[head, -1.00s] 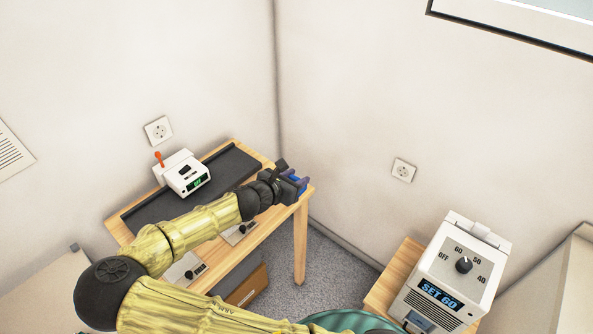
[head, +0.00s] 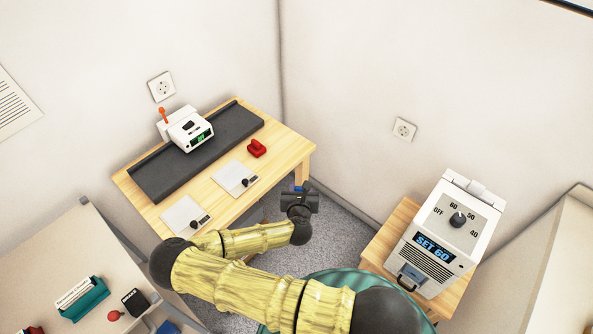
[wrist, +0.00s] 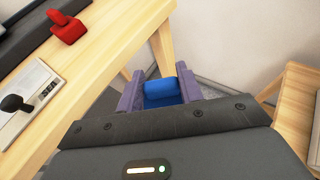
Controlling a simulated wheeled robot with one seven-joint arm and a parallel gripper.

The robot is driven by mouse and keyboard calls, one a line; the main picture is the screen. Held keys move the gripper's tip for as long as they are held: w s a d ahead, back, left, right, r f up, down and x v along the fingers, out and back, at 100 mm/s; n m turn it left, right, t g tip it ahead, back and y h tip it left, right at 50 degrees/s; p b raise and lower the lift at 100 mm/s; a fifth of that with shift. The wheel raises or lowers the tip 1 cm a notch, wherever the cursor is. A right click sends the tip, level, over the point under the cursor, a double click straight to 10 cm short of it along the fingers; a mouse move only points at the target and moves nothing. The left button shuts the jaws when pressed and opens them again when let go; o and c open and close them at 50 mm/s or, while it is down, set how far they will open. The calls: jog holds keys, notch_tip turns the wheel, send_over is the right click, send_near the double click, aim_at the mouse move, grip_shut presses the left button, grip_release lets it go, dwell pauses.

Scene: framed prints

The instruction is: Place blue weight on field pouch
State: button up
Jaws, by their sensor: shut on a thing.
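My gripper (head: 299,190) is over the floor gap just off the wooden table's right front corner. In the wrist view its purple-grey fingers (wrist: 160,103) are shut on the blue weight (wrist: 160,88). In the head view only a small bit of blue shows at the fingertips. The weight is held clear of the table. I cannot make out the field pouch for sure. A blue item (head: 168,327) is cut off by the bottom edge of the head view, on the left bench.
The wooden table (head: 285,150) bears a red weight (head: 257,148), two flat scales (head: 232,177) and a white device (head: 187,130) on a dark strip. The left bench (head: 65,250) holds a teal card box (head: 85,300) and small items. A white SET 60 unit (head: 447,240) stands at right.

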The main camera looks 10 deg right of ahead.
jog(key=s+n+y, duration=0.1)
jog(key=s+d+f+y, duration=0.1)
jog(key=shift+s+n, duration=0.3)
jog(key=shift+n, duration=0.1)
jog(key=shift+s+a+n+y, duration=0.15)
jog(key=shift+s+n+y, duration=0.45)
jog(key=shift+s+y, duration=0.2)
